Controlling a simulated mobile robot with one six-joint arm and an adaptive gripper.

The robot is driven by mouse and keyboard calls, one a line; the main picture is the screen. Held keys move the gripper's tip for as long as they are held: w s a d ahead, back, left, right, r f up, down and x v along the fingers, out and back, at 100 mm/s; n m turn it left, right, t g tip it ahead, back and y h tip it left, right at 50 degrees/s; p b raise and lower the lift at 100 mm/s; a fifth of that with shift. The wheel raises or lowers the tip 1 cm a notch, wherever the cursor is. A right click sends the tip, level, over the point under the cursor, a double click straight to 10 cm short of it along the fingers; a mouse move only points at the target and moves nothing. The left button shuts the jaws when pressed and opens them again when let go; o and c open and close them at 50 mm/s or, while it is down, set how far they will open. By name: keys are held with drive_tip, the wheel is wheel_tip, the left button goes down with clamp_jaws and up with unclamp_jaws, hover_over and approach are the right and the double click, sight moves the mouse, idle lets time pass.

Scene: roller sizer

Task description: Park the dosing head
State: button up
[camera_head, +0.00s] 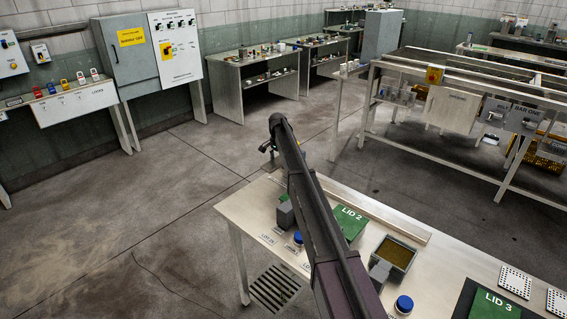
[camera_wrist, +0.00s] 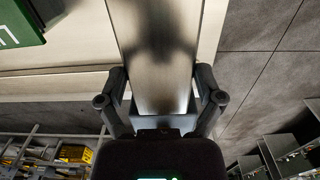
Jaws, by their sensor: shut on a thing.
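My gripper (camera_wrist: 162,80) is shut on a smooth grey metal piece (camera_wrist: 162,45) in the wrist view. Its fingers press on both sides of it, and its far end runs out of the top of the picture. It may be the dosing head; I cannot tell for certain. In the head view my gripper is mostly hidden behind my arm, past the bench's far left edge. No parking place for the dosing head can be made out.
The steel bench (camera_head: 395,232) carries a green LID 2 (camera_head: 350,222), a tray of brown material (camera_head: 396,253), blue-capped jars (camera_head: 404,304) and a green LID 3 (camera_head: 494,304). A framed machine (camera_head: 455,108) stands at the back right. The floor (camera_head: 110,225) at left is clear.

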drive_tip(key=shift+w+a, duration=0.25)
drive_tip(key=o, duration=1)
drive_tip(key=shift+o, duration=0.2)
drive_tip(key=shift+a+r, duration=0.1)
drive_tip(key=shift+r+p, duration=0.2)
drive_tip(key=shift+p, duration=0.1)
drive_tip(key=shift+r+p, duration=1.45)
drive_tip(key=shift+r, duration=0.05)
wheel_tip(320, 180, up, 12)
drive_tip(key=p, duration=1.2)
drive_tip(key=shift+r, duration=0.2)
drive_tip(key=shift+s, duration=0.1)
